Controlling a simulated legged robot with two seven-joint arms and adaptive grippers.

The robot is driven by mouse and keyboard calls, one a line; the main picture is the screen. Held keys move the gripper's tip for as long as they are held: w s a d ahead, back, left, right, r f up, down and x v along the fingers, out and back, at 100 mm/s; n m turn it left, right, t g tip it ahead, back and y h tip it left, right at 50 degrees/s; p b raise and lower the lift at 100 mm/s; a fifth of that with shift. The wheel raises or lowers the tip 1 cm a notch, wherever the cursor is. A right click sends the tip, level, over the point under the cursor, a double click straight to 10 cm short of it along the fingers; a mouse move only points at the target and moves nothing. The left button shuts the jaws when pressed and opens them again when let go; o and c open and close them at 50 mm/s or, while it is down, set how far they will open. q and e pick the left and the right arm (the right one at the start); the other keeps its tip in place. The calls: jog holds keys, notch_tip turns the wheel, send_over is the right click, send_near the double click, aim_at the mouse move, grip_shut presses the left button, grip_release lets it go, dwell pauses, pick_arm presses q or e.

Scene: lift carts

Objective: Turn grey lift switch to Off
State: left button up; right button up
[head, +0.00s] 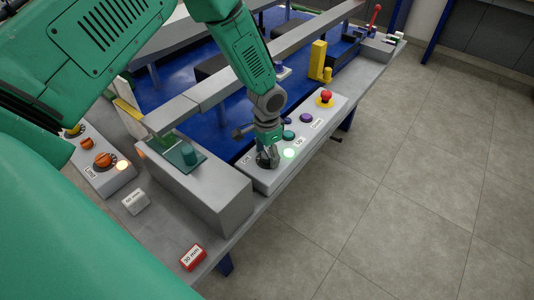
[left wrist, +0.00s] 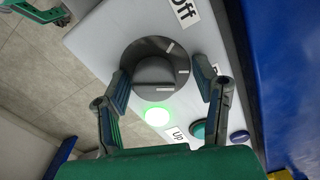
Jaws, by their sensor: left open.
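The grey lift switch (left wrist: 155,78) is a dark grey round knob on a light grey control box (head: 245,179). In the left wrist view an "Off" label (left wrist: 184,12) is beside the knob, near the top edge. My left gripper (left wrist: 162,85) is open, with one finger on each side of the knob. I cannot tell whether the fingers touch it. In the head view my left gripper (head: 268,158) points down over the near end of the box and hides most of the knob.
A lit green lamp (head: 289,153), a teal button (head: 289,135), a purple button (head: 306,118) and a red emergency button (head: 326,96) line the box. A second box (head: 118,179) with orange knobs stands left. Open floor lies right.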

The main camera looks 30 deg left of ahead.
pick_arm(q)
jog(key=shift+d+r, duration=0.1)
jog(key=shift+d, duration=0.2)
jog(key=c, duration=0.3)
jog(key=shift+d, duration=0.1)
jog(key=c, duration=0.8)
jog(key=shift+c, duration=0.2)
pick_arm(e)
jog(key=shift+d+f, duration=0.1)
jog(key=shift+d, duration=0.25)
